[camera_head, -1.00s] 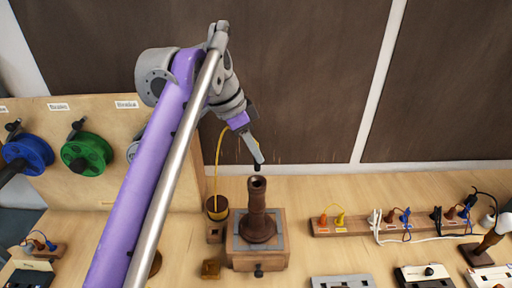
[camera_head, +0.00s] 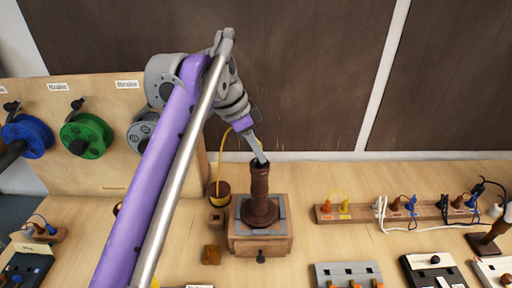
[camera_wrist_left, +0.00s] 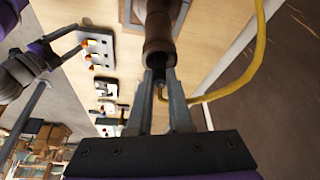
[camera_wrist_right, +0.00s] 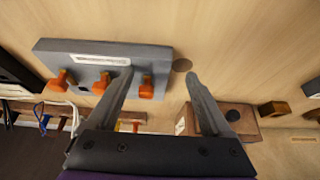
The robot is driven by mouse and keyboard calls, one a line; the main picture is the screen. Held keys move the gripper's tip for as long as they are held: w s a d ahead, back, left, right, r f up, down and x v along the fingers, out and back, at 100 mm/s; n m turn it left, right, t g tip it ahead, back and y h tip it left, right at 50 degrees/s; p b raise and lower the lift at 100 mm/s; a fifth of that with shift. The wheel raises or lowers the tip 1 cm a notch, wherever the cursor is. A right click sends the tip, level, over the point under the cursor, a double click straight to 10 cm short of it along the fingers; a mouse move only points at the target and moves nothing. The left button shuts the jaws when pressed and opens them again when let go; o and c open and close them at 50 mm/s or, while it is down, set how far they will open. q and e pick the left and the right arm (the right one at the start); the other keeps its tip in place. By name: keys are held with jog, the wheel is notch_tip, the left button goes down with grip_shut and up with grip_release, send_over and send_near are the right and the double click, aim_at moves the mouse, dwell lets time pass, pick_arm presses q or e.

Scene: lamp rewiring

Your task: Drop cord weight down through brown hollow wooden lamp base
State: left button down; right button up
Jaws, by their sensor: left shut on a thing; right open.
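The brown hollow wooden lamp base (camera_head: 260,188) stands upright on a wooden block stand (camera_head: 285,243). My left gripper (camera_head: 262,161) is right at its top opening, pointing down. In the left wrist view the left gripper (camera_wrist_left: 160,75) is shut on the small dark cord weight (camera_wrist_left: 158,76), which is at the mouth of the lamp base (camera_wrist_left: 158,30). How far the weight is inside cannot be told. A yellow cord (camera_wrist_left: 238,82) trails from it. My right gripper (camera_wrist_right: 158,75) is open and empty above the table, seen only in its wrist view.
A brown pot (camera_head: 220,188) stands left of the stand, with the yellow cord near it. Green (camera_head: 88,135) and blue (camera_head: 30,137) cord reels hang on a board at the left.

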pick_arm(q)
jog(key=c, duration=0.8)
grip_release()
jog(key=shift+o, duration=0.2)
jog(key=shift+r, duration=0.1)
pick_arm(e)
jog(key=r+p, duration=0.1)
jog(key=w+r, duration=0.1)
jog(key=r+p, duration=0.1)
jog(key=r, duration=0.1)
jog(key=shift+w+p, duration=0.35)
pick_arm(q)
jog(key=v, duration=1)
jog(key=shift+r, duration=0.3)
jog(key=shift+a, duration=0.1)
pick_arm(e)
jog(key=shift+s, duration=0.1)
